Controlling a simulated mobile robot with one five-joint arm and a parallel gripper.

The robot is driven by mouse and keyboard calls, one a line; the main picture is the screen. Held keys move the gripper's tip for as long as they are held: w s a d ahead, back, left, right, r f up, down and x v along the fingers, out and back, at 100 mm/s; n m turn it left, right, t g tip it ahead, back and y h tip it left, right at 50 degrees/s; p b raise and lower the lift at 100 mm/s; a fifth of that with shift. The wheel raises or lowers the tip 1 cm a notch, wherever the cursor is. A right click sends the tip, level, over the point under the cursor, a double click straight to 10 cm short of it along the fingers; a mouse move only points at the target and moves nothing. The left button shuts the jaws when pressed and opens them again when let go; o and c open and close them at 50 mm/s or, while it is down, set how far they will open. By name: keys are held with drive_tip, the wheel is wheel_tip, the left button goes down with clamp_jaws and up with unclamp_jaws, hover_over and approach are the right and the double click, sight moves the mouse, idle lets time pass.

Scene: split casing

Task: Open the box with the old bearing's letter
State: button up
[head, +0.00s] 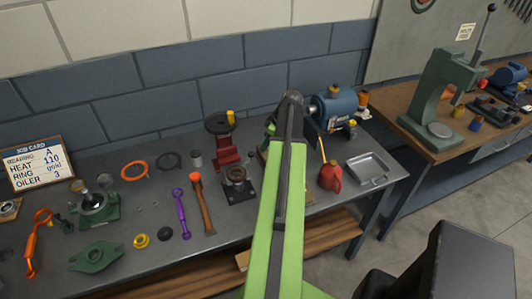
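The job card (38,165) stands at the left back of the bench and reads bearing A, heat 110 grad, ring, oiler 3. I cannot make out any box with a letter on it. A small light wooden piece (243,260) shows at the lower shelf, partly behind my arm; I cannot tell if it is part of a box. A round dark bearing-like part sits in a block (237,184) on the bench. My green arm rises through the middle of the view. My gripper is not visible.
The grey bench (150,240) holds a green casing half (97,256), a purple wrench (181,212), a hammer (203,205), a red oil can (330,177), a metal tray (370,170) and a blue motor (335,106). A green press (440,100) stands on the right bench. Floor (400,235) shows between benches.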

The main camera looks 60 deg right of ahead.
drive_tip(key=shift+w+f, duration=0.2)
drive_tip(key=shift+f, duration=0.45)
clamp_jaws()
idle(0.8)
